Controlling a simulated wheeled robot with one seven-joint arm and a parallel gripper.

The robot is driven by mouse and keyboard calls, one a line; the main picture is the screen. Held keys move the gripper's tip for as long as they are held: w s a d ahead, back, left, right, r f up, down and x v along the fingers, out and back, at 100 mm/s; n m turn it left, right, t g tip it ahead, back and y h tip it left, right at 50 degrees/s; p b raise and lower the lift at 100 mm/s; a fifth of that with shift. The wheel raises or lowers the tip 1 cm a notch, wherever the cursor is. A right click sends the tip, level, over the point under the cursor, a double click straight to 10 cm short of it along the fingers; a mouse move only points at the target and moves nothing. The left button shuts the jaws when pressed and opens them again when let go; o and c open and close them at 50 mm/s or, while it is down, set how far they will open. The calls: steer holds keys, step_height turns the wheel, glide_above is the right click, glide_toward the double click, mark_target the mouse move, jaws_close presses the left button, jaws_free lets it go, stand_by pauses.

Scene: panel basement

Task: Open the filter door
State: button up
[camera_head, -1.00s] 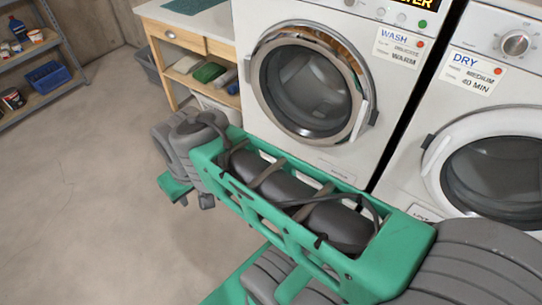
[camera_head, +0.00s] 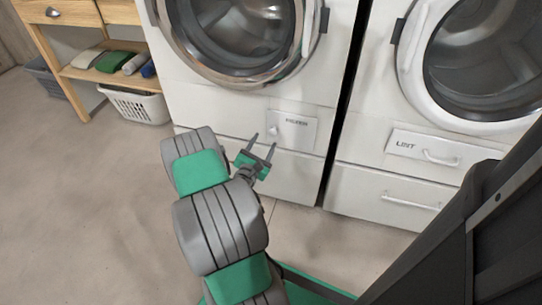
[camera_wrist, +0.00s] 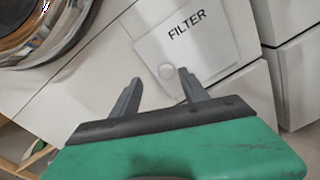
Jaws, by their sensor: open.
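The filter door (camera_head: 291,129) is a small white panel low on the front of the left machine, below its round door.
The right machine has a LINT drawer (camera_head: 425,147) with a handle, and a lower drawer (camera_head: 405,195). A wooden bench (camera_head: 77,76) with a white basket (camera_head: 136,106) stands at the left. The floor (camera_head: 90,210) at the left is clear.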

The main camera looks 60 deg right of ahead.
mark_target(272, 133)
steer(key=d, duration=0.2)
steer(key=d+f+n, duration=0.1)
steer(key=d, duration=0.2)
steer(key=d+f+n+b, duration=0.1)
steer(key=d, duration=0.1)
steer(key=shift+w+d+t, duration=0.25)
steer(key=shift+d+t, duration=0.05)
steer(key=shift+c, duration=0.3)
jaws_close()
stand_by(0.8)
